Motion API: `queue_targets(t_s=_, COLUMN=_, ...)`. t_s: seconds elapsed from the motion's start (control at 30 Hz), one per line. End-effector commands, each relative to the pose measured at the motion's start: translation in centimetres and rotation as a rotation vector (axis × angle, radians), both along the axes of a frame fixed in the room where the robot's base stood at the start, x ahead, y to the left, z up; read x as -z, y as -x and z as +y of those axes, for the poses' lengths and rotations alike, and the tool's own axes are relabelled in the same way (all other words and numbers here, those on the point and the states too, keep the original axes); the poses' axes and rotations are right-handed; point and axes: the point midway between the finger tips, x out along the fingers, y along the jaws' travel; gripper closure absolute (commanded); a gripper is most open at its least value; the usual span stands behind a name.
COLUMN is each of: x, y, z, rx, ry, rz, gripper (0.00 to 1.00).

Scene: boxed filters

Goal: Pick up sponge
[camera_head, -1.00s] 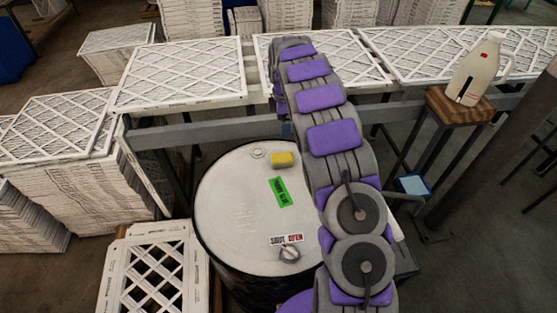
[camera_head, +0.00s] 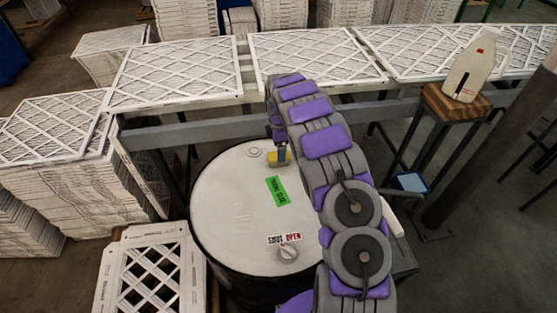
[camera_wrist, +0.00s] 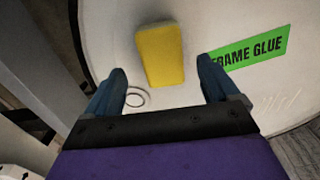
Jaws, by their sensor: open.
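The yellow sponge (camera_head: 273,158) lies on the white top of a drum (camera_head: 240,215), near its far edge. In the wrist view the sponge (camera_wrist: 160,55) sits whole, ahead of and between the fingertips, apart from both. My gripper (camera_wrist: 162,82) is open and empty, with its two blue fingers spread. In the head view my gripper (camera_head: 281,156) hangs by the sponge and covers part of it; the exact height gap cannot be told.
A green "FRAME GLUE" label (camera_head: 276,191) and a valve knob (camera_head: 288,253) are on the drum top. Behind the drum runs a conveyor rail (camera_head: 200,129) carrying framed filters (camera_head: 172,72). A white jug (camera_head: 469,68) stands on a wooden stool (camera_head: 452,102) to the right.

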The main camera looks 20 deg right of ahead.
Motion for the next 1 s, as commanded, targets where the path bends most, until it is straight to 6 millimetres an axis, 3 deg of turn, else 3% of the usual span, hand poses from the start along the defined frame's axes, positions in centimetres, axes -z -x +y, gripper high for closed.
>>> queue_targets(t_s=0.3, x=4.3, y=0.2, z=0.1, rx=0.001, ry=-0.001, rz=0.004, gripper=0.12)
queue_targets(t_s=0.57, x=4.7, y=0.1, z=0.2, rx=0.001, ry=0.0, rz=0.002, gripper=0.12)
queue_targets(t_s=1.0, x=4.7, y=0.1, z=0.2, rx=0.0, ry=0.0, rz=0.002, gripper=0.52)
